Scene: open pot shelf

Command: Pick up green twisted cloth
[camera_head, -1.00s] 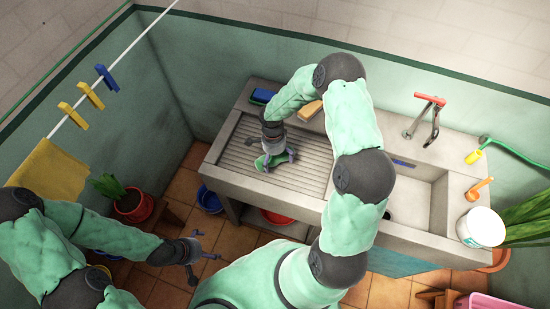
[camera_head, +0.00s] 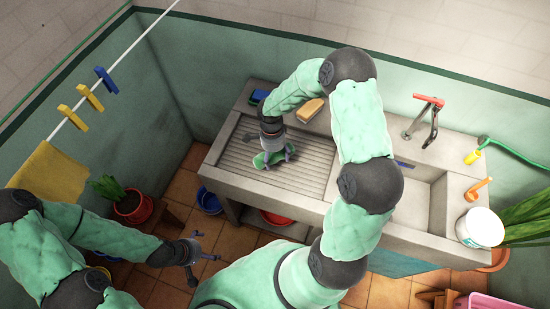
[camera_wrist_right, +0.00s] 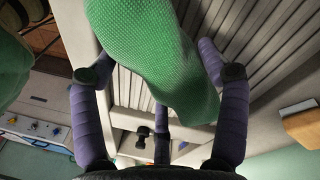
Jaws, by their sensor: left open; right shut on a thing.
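The green twisted cloth (camera_wrist_right: 150,50) fills the upper middle of the right wrist view, with a woven texture, between the purple fingers. In the head view the cloth (camera_head: 262,160) shows as a small green patch under my right gripper (camera_head: 273,158), over the ribbed drainboard of the sink. My right gripper (camera_wrist_right: 160,100) is shut on the cloth. Whether the cloth is clear of the drainboard is hard to tell. My left gripper (camera_head: 198,262) is open and empty above the floor at the lower left.
The stone sink (camera_head: 318,206) has a ribbed drainboard and a basin at right under a red-handled tap (camera_head: 427,108). A yellow-topped sponge (camera_head: 309,110) and a blue brush (camera_head: 259,97) lie on the back ledge. A white bucket (camera_head: 481,229) stands at the right end.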

